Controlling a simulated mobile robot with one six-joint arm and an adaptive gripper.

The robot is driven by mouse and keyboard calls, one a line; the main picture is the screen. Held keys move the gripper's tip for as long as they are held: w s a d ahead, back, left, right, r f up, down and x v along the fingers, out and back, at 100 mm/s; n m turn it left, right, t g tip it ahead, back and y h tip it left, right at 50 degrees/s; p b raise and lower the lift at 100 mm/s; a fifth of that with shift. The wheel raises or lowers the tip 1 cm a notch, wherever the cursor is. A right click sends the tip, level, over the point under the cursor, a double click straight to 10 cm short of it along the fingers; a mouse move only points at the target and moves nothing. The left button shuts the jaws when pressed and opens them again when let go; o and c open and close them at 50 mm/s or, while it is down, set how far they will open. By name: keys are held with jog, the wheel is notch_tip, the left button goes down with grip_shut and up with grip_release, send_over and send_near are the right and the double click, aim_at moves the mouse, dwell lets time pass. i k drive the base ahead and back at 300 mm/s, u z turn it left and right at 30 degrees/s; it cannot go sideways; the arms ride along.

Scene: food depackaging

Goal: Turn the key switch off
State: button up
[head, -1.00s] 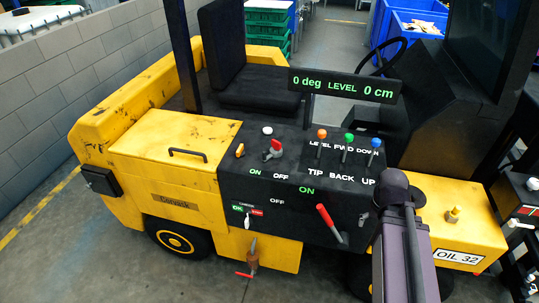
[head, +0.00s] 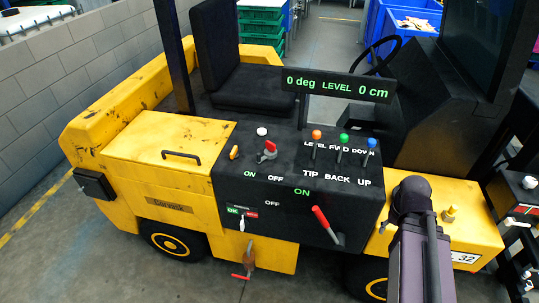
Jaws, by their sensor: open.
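A small switch with a red handle on a grey base (head: 268,151) sits on the sloping black control panel (head: 230,190) of a yellow vehicle. The words ON and OFF stand below it, ON to the left and OFF to the right. It looks like the key switch, but it is too small to tell its exact position. A small yellow knob (head: 234,152) is to its left and a white button (head: 262,131) above it. My gripper is not in view. Only a dark part of my arm shows at the lower right, well apart from the switch.
Orange (head: 316,134), green (head: 343,139) and blue (head: 371,143) knobbed levers stand right of the switch. A red lever (head: 324,221) juts from the panel front. A display board (head: 338,85) reading 0 deg and 0 cm hangs above. The space before the switch looks clear.

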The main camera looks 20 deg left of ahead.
aim_at(268, 155)
jog(key=z, duration=1.05)
jog(key=k, duration=0.75)
jog(key=u, duration=1.6)
jog(key=i, duration=0.35)
jog(key=z, duration=0.35)
